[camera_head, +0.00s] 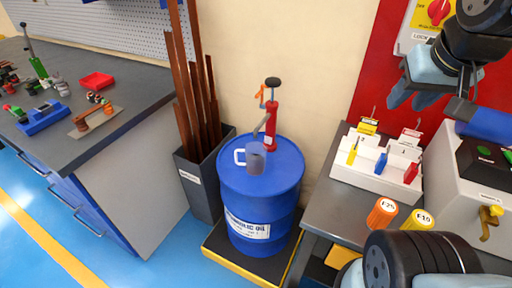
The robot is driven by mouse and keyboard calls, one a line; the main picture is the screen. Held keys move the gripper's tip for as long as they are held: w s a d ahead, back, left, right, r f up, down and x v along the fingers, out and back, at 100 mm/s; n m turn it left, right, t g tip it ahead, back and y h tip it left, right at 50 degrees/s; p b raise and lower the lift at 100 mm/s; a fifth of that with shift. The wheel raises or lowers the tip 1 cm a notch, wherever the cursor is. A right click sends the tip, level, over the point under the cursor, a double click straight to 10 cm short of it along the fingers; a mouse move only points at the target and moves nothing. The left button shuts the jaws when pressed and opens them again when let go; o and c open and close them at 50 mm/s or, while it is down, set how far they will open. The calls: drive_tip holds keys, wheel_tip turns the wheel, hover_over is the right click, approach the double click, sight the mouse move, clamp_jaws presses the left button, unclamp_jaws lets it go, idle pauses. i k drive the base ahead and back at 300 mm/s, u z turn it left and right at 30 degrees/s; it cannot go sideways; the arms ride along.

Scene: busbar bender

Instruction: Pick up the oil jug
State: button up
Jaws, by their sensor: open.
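The oil jug (256,160) is a small grey jug with a white handle on its left side. It stands upright on top of a blue oil drum (230,190), under the spout of a red hand pump (271,126). My gripper (424,98) is at the upper right, apart from the jug and well to its right, in front of the red panel. It is open, and I see nothing between its fingers. Part of it is cut off by the arm above.
The drum stands on a black, yellow-edged pallet (245,268). A grey bin (196,205) with tall brown bars stands left of it. A grey bench (322,205) at right holds a white rack (372,180) and two orange-yellow cylinders. A workbench (110,135) is at left.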

sight(255, 165)
drive_tip(key=z, duration=0.25)
drive_tip(key=k, duration=1.2)
drive_tip(key=u, duration=0.65)
drive_tip(key=i, duration=0.5)
drive_tip(key=u, duration=0.05)
